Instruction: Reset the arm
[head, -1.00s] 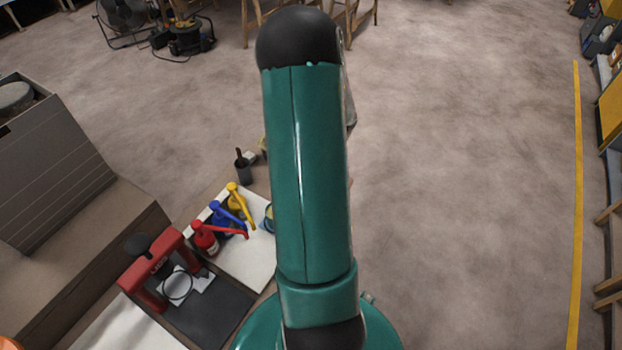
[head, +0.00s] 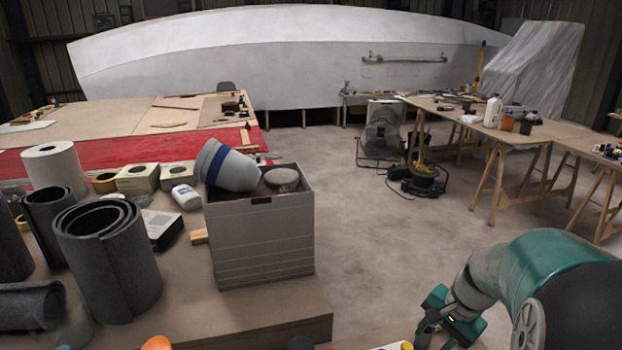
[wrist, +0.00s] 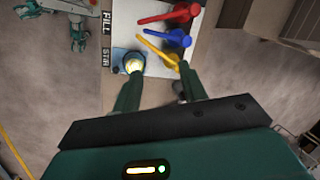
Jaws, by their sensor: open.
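My gripper (wrist: 159,84) is open in the wrist view, its two green fingers apart with nothing between them. A small cup with pale yellow contents (wrist: 134,63) stands just past the left fingertip; whether they touch I cannot tell. A red pump (wrist: 172,15), a blue pump (wrist: 170,37) and a yellow pump (wrist: 160,55) lie beyond the fingers, on a pale board with FILL and STIR labels. In the head view my arm is at the lower right, bent downward, and my gripper (head: 436,322) shows small near the bottom edge; its fingertips are unclear.
A grey crate (head: 262,240) holding a bucket stands on the brown bench left of my arm, beside dark rolls (head: 108,262). Trestle tables (head: 500,133), a fan and a floor machine (head: 424,180) stand farther back. Open floor lies between.

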